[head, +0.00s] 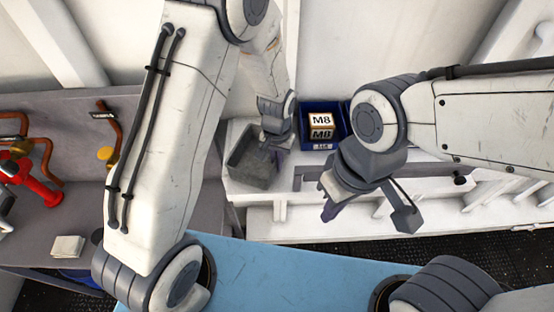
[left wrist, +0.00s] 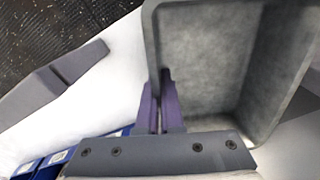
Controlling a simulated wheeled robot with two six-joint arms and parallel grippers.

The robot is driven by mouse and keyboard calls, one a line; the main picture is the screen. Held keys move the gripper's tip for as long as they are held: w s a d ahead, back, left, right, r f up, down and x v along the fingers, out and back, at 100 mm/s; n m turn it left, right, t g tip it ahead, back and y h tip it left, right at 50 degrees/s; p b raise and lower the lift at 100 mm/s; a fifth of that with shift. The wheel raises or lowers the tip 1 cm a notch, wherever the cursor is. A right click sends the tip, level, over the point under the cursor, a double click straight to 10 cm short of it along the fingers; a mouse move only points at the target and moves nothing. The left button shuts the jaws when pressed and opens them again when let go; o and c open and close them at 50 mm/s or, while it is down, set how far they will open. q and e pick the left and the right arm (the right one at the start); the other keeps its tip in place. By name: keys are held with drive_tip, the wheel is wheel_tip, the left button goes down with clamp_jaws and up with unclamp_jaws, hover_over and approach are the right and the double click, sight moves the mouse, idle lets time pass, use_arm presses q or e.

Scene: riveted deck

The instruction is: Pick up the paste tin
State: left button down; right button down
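I cannot make out a paste tin in either view. My left gripper (head: 274,150) hangs over the right part of a grey open bin (head: 248,165) on the white bench. The part of the bin that shows there is empty. My right gripper (head: 328,205) is over the bench's front edge, to the right of the bin; its fingers are partly hidden by its own body.
A blue bin (head: 320,147) holding a box marked M8 (head: 321,121) stands right of the grey bin. Red and copper pipework (head: 38,185) and a pale stack (head: 67,246) are on the left bench. A blue surface (head: 290,275) lies in front.

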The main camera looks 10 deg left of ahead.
use_arm(q)
drive_tip(key=shift+f, duration=0.2)
drive_tip(key=c, duration=1.1)
unclamp_jaws()
drive_tip(key=shift+r, duration=0.1)
